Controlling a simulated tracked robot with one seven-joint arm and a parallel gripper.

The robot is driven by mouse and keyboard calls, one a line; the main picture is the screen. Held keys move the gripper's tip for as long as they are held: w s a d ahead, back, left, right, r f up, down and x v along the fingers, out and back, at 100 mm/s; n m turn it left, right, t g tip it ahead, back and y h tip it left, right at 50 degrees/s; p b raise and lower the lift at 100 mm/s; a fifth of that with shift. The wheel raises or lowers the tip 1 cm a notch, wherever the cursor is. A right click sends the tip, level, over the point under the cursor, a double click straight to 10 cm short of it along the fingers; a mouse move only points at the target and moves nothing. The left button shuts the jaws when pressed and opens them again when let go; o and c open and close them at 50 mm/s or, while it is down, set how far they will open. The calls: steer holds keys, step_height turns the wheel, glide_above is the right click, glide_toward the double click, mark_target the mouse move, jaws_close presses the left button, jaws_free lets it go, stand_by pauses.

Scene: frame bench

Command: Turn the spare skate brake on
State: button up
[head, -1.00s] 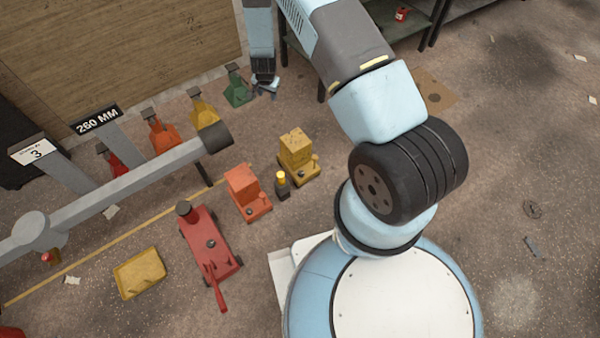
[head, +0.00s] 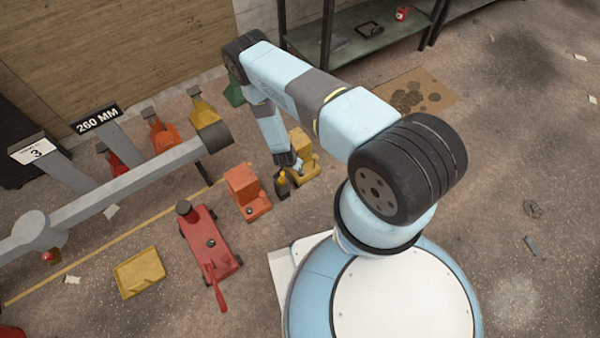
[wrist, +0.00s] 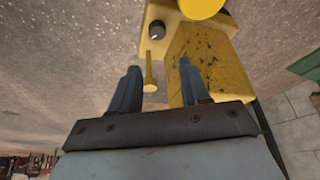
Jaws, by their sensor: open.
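A yellow skate-like unit (head: 305,152) stands on the floor, partly hidden by my gripper (head: 289,170) in the head view. In the wrist view the yellow unit (wrist: 212,68) has a speckled block, a dark round knob (wrist: 157,30) and a thin yellow lever (wrist: 149,75). My gripper (wrist: 158,72) is open there, and the lever shows between its two fingers. I cannot tell whether they touch it. A similar orange unit (head: 241,185) stands to the left. No label shows which unit is the spare skate, and the brake setting cannot be read.
A red trolley jack (head: 208,242) and a yellow tray (head: 140,272) lie left. A grey beam (head: 130,180) crosses above axle stands. Floor at right is mostly clear.

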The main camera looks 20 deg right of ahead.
mark_target(301, 172)
steer(key=x, duration=1.4)
steer(key=shift+s+d+f, duration=0.1)
steer(key=shift+s, duration=0.05)
